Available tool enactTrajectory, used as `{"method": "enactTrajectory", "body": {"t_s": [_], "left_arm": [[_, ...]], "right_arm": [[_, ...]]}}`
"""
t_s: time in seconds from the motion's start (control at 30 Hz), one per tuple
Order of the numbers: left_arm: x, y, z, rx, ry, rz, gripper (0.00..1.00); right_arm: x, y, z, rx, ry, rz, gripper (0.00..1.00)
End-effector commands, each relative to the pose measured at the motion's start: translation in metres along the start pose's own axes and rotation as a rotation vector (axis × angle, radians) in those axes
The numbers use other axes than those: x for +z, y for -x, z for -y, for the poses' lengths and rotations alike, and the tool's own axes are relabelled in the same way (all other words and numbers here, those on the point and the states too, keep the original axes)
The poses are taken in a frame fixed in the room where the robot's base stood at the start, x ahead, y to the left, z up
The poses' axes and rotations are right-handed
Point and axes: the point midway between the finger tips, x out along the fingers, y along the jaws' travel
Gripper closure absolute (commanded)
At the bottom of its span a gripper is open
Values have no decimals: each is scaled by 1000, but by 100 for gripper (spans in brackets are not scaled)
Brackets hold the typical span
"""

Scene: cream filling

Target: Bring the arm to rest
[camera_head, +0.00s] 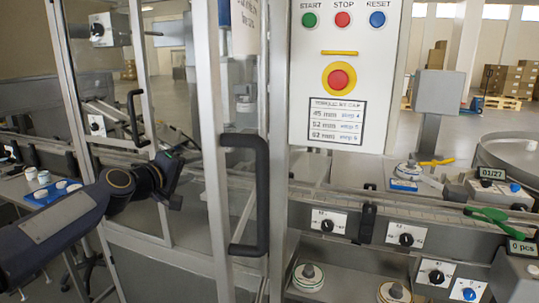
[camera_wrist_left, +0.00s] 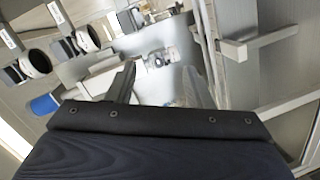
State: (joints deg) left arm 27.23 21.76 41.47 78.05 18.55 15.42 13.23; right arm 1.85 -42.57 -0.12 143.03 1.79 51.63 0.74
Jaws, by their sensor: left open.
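My left arm comes in from the left in the head view. Its gripper (camera_head: 174,178) is held in the air in front of the glazed door frame of the machine, to the left of the black door handle (camera_head: 256,190). In the left wrist view the two dark fingers of the left gripper (camera_wrist_left: 160,85) stand apart with nothing held between them. I cannot tell the exact gap between the gripper and the door frame. My right gripper does not show in either view.
A control panel (camera_head: 342,130) with green, red and blue buttons and an emergency stop stands right of the door. Black knobs (camera_head: 327,225) line the machine front. Round parts (camera_head: 308,277) lie on the lower shelf. A side table (camera_head: 15,190) holds a blue tray at left.

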Motion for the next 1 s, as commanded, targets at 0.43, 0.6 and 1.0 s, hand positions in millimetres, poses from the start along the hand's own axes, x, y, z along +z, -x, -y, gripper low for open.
{"method": "enactTrajectory", "body": {"t_s": [0.43, 0.6, 1.0], "left_arm": [[113, 158, 4, -372, -428, 277, 53], [163, 266, 43, -534, -492, 406, 53], [237, 358, 94, -601, -471, 571, 53]], "right_arm": [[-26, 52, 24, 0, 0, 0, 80], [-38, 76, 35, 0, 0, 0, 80], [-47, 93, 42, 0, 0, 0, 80]]}}
